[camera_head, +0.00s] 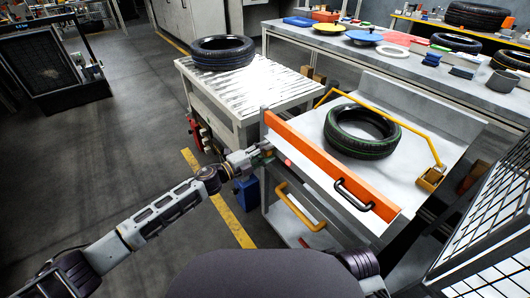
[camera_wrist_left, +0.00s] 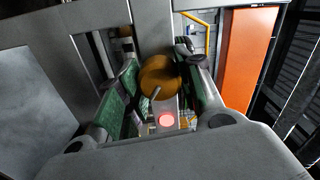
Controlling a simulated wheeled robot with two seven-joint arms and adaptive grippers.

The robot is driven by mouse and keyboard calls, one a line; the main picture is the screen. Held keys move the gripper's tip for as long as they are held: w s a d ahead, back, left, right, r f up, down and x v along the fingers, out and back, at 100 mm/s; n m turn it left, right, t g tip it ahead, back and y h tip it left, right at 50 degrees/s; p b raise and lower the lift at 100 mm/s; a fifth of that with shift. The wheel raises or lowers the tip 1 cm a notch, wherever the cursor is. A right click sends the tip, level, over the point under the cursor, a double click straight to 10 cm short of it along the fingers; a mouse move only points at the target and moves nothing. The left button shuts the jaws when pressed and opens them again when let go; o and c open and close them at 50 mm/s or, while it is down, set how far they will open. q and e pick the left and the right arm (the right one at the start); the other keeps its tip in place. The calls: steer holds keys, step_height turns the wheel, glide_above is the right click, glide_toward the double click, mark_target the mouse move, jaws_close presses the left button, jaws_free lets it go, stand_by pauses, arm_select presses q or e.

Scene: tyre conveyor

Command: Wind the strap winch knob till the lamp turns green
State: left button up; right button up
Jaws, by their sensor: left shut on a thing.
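My left gripper (camera_head: 262,156) is at the left end of the orange board on the tyre station. In the left wrist view its two green-padded fingers (camera_wrist_left: 160,80) are shut on a round orange-brown knob (camera_wrist_left: 158,72), one finger on each side. A pale pin or handle shows on the knob's face. In the head view the gripper hides the knob. The lamp (camera_wrist_left: 166,120) glows red just below the knob; it also shows red in the head view (camera_head: 288,163). My right gripper is not in view.
A black tyre (camera_head: 345,140) lies on the station's pale top, with a yellow strap or bar (camera_head: 412,128) running around its far side. The orange board (camera_head: 330,165) and a black handle edge the near side. A roller table (camera_head: 250,95) with another tyre stands behind left.

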arm_select(q)
steer(key=shift+f, duration=0.1)
stand_by(0.3)
steer(key=o, duration=1)
steer(key=shift+o, duration=0.2)
steer(key=shift+s+a, duration=0.1)
steer(key=shift+a, duration=0.1)
steer(key=v, duration=1.1)
steer(key=shift+s+a, duration=0.2)
steer(key=shift+w, duration=0.1)
